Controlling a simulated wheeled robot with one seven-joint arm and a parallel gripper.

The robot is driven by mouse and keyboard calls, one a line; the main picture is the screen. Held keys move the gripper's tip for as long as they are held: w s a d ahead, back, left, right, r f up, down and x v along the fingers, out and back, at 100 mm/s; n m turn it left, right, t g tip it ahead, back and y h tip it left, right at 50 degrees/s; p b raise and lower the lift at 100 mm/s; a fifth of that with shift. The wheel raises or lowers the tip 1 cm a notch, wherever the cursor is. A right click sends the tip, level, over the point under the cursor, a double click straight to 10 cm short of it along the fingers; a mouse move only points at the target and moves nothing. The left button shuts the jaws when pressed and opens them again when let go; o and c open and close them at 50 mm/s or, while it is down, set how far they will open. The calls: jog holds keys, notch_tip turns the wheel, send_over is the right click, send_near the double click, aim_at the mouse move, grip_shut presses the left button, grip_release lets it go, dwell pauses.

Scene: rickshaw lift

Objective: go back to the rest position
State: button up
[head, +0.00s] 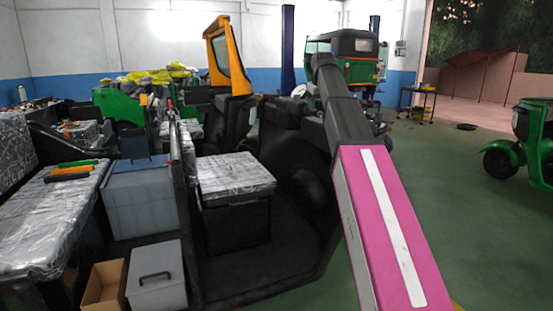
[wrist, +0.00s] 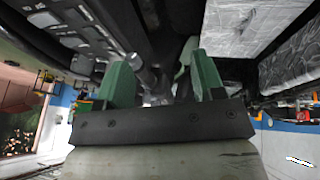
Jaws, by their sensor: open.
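My gripper (wrist: 160,82) shows in the wrist view with its two green fingers well apart and nothing between them. Behind the fingers are dark vehicle parts and a foil-wrapped seat. In the head view my pink and dark arm reaches forward on the right side, near the dark rickshaw frame. The gripper itself cannot be made out there. I cannot tell whether the fingers touch anything.
A foil-covered seat box (head: 235,176) stands in the open rickshaw body. To its left are a grey-blue bin (head: 140,200), a grey toolbox (head: 157,278) and a foil-covered bench (head: 45,215). A green rickshaw (head: 535,140) stands right. Green floor (head: 450,180) there is clear.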

jog(key=s+f+m+g, duration=0.1)
jog(key=s+f, duration=0.3)
jog(key=f, duration=0.8)
jog(key=s+d+f+m+g, duration=0.1)
jog(key=s+f, duration=0.2)
jog(key=f, duration=0.8)
jog(key=s+f, duration=0.4)
jog(key=f, duration=0.8)
jog(key=s+d+f+m+g, duration=0.1)
jog(key=s+f+m+g, duration=0.1)
jog(key=s+f, duration=1.8)
notch_tip(320, 180, down, 2)
jog(key=shift+s+m+g, duration=0.25)
jog(key=shift+m+g, duration=0.15)
